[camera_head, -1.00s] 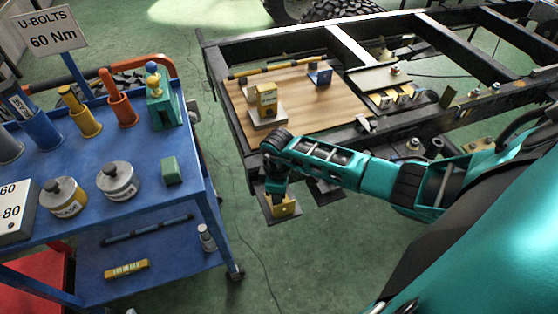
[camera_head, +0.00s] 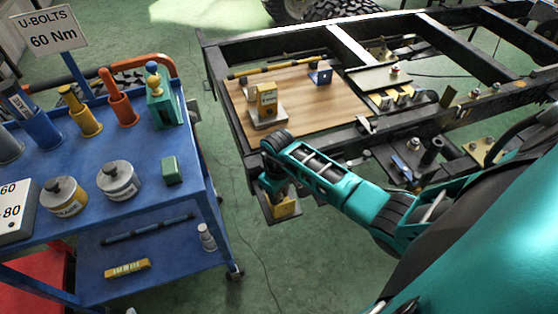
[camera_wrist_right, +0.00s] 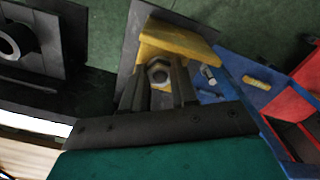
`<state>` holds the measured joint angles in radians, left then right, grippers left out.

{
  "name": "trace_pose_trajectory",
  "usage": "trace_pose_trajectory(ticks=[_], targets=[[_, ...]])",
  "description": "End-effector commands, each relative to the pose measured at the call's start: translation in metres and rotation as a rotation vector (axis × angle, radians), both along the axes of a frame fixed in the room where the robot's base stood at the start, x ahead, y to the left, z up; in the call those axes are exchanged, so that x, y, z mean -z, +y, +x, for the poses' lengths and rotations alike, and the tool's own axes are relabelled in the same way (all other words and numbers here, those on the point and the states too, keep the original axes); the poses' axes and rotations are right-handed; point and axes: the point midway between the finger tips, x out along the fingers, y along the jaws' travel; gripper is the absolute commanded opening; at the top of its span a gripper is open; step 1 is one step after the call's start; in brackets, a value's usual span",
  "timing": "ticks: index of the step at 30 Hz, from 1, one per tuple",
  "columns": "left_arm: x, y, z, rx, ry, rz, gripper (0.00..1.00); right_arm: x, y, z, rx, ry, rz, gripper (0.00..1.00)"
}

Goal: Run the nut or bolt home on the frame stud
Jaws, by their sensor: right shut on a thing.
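My right gripper (camera_head: 274,190) is at the near left corner of the chassis frame, pointing down at a yellow bracket (camera_head: 285,208) on a dark plate. In the right wrist view its two dark fingers (camera_wrist_right: 158,78) are closed around a grey hex nut (camera_wrist_right: 158,71). The nut sits against the face of the yellow bracket (camera_wrist_right: 175,43). A hole or stud end shows at the nut's centre; how far the nut is threaded cannot be told. The head view hides the nut behind the gripper. My left gripper is not in view.
A blue cart (camera_head: 140,205) with tins, sockets and a U-bolts sign (camera_head: 50,30) stands at the left, with green floor (camera_head: 245,260) between it and the frame. A wooden board (camera_head: 330,108) on the frame carries yellow and blue blocks. Another dark fitting (camera_wrist_right: 14,42) shows in the wrist view.

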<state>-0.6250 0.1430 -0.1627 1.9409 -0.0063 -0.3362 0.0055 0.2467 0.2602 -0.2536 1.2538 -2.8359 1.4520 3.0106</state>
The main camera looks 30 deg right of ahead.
Motion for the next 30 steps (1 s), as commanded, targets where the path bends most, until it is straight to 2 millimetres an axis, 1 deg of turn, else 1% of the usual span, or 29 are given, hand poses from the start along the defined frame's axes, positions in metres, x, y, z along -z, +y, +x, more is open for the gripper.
trace_pose_trajectory(ticks=[1, 2, 11, 16, 20, 26, 28, 30], targets=[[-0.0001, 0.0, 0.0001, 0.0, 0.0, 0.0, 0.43, -0.0046, 0.0064, 0.0076, -0.005, -0.025, 0.015, 0.0], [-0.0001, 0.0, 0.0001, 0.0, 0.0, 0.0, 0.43, -0.0045, 0.0065, 0.0075, -0.006, -0.025, 0.015, 0.29], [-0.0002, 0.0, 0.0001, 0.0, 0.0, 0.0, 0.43, -0.0022, 0.0039, 0.0042, -0.005, -0.014, 0.008, 0.57], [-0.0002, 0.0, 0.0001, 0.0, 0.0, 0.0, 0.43, -0.0013, 0.0029, 0.0029, -0.005, -0.011, 0.006, 0.58], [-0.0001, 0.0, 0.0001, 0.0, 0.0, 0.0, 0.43, -0.0009, 0.0024, 0.0023, -0.005, -0.009, 0.005, 0.46], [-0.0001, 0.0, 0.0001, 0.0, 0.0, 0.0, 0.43, -0.0006, 0.002, 0.0019, -0.006, -0.008, 0.004, 0.46], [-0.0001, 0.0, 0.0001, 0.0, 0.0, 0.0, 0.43, -0.0007, 0.0016, 0.002, -0.034, -0.008, 0.002, 0.46], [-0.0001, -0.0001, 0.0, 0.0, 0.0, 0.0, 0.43, -0.0009, 0.0006, 0.0022, -0.113, -0.007, 0.002, 0.46]])
